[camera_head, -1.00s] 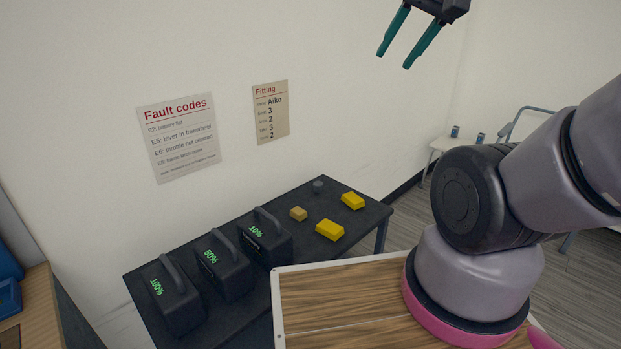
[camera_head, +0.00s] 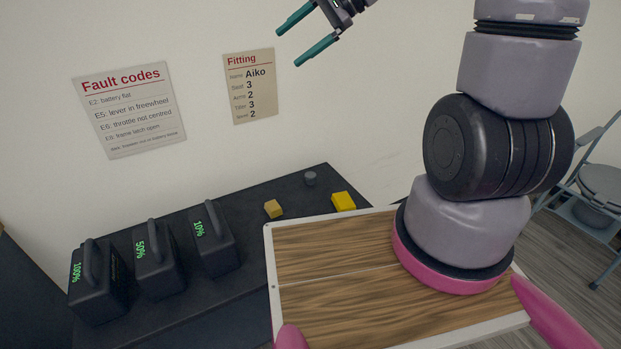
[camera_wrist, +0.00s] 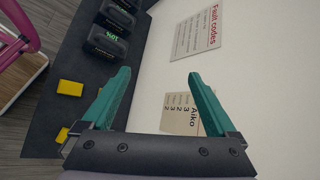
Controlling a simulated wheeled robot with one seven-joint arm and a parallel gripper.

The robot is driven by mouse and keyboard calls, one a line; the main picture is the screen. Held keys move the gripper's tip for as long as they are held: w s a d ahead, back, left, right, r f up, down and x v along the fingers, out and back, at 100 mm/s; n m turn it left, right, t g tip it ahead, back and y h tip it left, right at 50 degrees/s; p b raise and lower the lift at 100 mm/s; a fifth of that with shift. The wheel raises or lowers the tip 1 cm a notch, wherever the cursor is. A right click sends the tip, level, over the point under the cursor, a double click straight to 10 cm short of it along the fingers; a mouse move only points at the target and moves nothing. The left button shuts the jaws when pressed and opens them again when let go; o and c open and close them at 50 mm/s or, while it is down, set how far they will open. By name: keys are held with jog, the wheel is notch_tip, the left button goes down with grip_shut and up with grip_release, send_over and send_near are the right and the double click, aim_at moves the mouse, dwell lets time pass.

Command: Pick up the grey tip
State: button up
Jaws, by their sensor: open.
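The grey tip (camera_head: 310,178) is a small dark grey cylinder standing on the black table (camera_head: 262,200), near its far right corner. My gripper (camera_head: 297,39) is open and empty, with teal fingers, high in front of the wall and well above the table. In the wrist view the open fingers (camera_wrist: 160,90) face the wall and its posters. I cannot make out the grey tip in the wrist view.
A tan block (camera_head: 273,209) and a yellow block (camera_head: 343,201) lie near the tip. Three black battery packs (camera_head: 214,240) with handles stand along the table's left part. A commode chair (camera_head: 600,185) stands at the right. My wooden deck partly covers the table's front.

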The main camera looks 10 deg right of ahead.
jog(key=w+a+f+m+t+y, duration=0.25)
jog(key=w+f+m, duration=0.25)
jog(key=w+f, duration=0.35)
jog(key=m+t+h, duration=0.3)
jog(key=m+t, duration=0.5)
jog(key=m, duration=0.4)
send_over(312, 176)
jog(key=s+a, duration=0.3)
jog(key=s, duration=0.1)
notch_tip(312, 176, down, 26)
jog(key=s+d+f+m+h, duration=0.1)
jog(key=d+f+m+h, duration=0.1)
jog(key=f, duration=0.3)
jog(key=s+d+f+m+h, duration=0.1)
jog(key=d+f+h, duration=0.1)
jog(key=f, duration=0.4)
jog(key=s+d+f+m+t+h, duration=0.1)
jog(key=s+f+m+h, duration=0.1)
jog(key=f, duration=0.4)
jog(key=shift+d+f+m, duration=0.15)
jog(key=shift+d+m, duration=0.15)
jog(key=shift+d, duration=0.1)
jog(key=x, duration=0.4)
jog(key=shift+f, duration=0.45)
jog(key=shift+x, duration=3.2)
jog(key=shift+s+a, duration=0.1)
jog(key=shift+a, duration=0.05)
jog(key=shift+c, duration=0.3)
jog(key=c, duration=1.4)
